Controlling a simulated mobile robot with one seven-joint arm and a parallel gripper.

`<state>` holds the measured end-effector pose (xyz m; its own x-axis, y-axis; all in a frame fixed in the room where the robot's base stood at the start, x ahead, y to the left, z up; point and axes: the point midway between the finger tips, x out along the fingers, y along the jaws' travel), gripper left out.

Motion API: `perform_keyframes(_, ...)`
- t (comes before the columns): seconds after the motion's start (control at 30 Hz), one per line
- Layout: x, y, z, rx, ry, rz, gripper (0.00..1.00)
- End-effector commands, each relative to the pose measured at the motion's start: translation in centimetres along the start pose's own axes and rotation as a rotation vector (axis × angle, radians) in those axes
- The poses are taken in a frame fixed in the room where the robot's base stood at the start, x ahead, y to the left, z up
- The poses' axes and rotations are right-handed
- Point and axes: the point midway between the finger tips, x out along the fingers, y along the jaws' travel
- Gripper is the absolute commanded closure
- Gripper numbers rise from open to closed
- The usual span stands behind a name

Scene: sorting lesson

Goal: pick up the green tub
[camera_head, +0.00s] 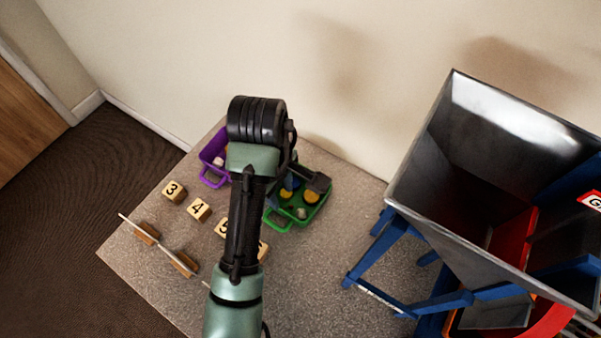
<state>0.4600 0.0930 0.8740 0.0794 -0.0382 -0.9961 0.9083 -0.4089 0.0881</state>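The green tub (284,228) stands on the speckled table right of my arm. Its handle points toward the lower left. Several small things lie in it, among them round yellow-orange pieces and a greyish one. My gripper (306,182) is dark and hangs over the back part of the tub. My arm and gripper hide the tub's back left part. I cannot tell whether the fingers touch the tub or are apart.
A purple tub (213,178) stands left of my arm, partly hidden. Numbered wooden blocks (173,191) and wooden holders with a thin rod (183,264) are on the left of the table (315,275). A large metal hopper (440,190) on a blue stand is at right. The wall is behind.

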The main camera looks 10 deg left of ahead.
Motion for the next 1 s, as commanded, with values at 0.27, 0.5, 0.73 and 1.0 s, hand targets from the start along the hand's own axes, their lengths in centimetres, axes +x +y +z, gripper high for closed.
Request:
perform_keyframes(0.27, 2.3, 0.0, 0.0, 0.0, 0.001, 0.001, 0.61)
perform_keyframes(0.5, 5.4, -0.1, 0.0, 0.0, 0.001, 0.001, 0.61)
perform_keyframes(0.73, 7.7, 0.0, 0.0, 0.001, 0.001, 0.001, 0.61)
perform_keyframes(1.0, 8.6, 0.0, -0.1, 0.001, 0.001, 0.001, 0.61)
